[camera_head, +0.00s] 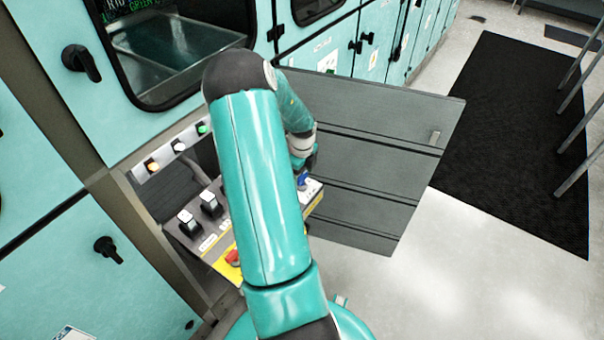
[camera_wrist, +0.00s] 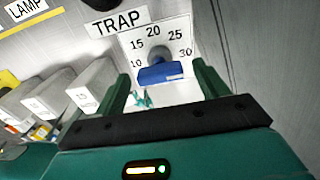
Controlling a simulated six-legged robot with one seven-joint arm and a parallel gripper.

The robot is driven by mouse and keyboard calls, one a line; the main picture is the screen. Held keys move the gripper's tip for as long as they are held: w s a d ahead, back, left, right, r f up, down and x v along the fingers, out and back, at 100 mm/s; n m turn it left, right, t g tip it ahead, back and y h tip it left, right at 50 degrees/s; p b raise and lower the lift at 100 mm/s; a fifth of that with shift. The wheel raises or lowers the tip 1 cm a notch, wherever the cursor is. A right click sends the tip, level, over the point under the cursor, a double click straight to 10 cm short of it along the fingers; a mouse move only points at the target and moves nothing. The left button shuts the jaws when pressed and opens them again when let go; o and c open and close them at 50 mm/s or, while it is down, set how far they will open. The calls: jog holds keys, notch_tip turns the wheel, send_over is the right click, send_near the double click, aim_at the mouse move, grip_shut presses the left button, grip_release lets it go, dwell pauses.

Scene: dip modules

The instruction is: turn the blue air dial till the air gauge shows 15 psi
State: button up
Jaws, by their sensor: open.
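The blue air dial (camera_wrist: 161,73) sits in the wrist view on a white scale plate (camera_wrist: 184,30) marked 10, 15, 20, 25 and 30. A grey round part shows behind its blue bar, and I cannot make out a pointer or a reading. My gripper (camera_wrist: 160,82) is open, its two green fingers on either side of the dial with gaps visible. I cannot tell how far the fingertips are from the plate. In the head view a bit of the blue dial (camera_head: 304,182) shows beside my arm, which hides most of the gripper. No separate air gauge is discernible.
A TRAP label (camera_wrist: 117,21) and grey block-shaped switches (camera_wrist: 90,83) stand left of the dial. The control panel also holds black switches (camera_head: 211,204) and a red button (camera_head: 233,257). An open grey door (camera_head: 365,180) stands close to the right of the panel.

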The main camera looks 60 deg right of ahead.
jog(key=shift+c, duration=0.2)
jog(key=c, duration=0.9)
jog(key=shift+c, duration=0.2)
